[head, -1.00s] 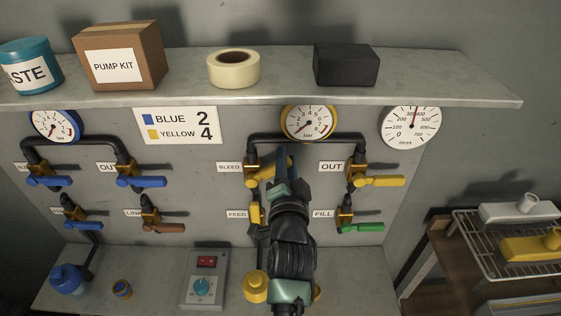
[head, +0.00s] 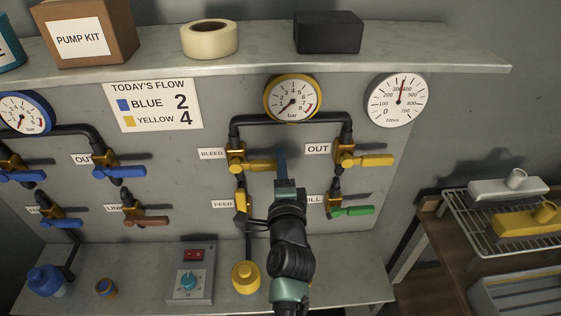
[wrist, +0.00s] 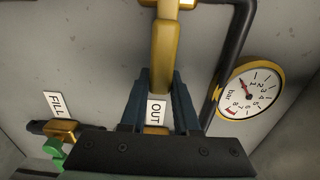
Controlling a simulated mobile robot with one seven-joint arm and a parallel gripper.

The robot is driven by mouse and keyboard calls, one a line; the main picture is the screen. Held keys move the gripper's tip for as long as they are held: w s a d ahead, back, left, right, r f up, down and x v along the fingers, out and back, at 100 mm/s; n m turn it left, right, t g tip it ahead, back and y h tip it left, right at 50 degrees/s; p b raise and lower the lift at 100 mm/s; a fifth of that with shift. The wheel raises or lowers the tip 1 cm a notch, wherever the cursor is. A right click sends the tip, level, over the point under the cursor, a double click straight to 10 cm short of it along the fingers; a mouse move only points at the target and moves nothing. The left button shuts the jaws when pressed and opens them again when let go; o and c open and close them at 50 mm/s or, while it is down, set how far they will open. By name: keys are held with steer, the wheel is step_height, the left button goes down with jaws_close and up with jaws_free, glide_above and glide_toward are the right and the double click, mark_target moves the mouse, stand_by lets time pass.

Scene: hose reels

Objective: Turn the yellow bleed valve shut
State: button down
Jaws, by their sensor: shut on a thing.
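The yellow bleed valve (head: 237,158) sits on the panel right of the BLEED label. Its yellow handle (head: 260,166) lies nearly level, pointing right. My gripper (head: 281,167) is at the handle's free end, with the fingers partly hidden by my wrist. In the wrist view the handle (wrist: 163,58) comes down from the top between the two dark fingers of my gripper (wrist: 158,95), which is shut on it. The yellow gauge (head: 292,98) above has its needle toward the low left; the wrist view shows it at right (wrist: 250,88).
The yellow OUT valve handle (head: 372,160) and green FILL handle (head: 352,211) are to the right. The yellow FEED valve (head: 242,206) is just below. A shelf (head: 250,67) overhangs the panel. A control box (head: 190,275) and yellow cap (head: 246,278) stand on the ledge.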

steer(key=shift+f, duration=0.25)
steer(key=c, duration=0.8)
jaws_free()
steer(key=shift+c, duration=0.2)
steer(key=shift+o, duration=1)
steer(key=shift+r, duration=0.1)
steer(key=shift+s, duration=0.1)
steer(key=s+p, duration=0.1)
steer(key=s, duration=1.1)
steer(key=shift+s+p, duration=0.4)
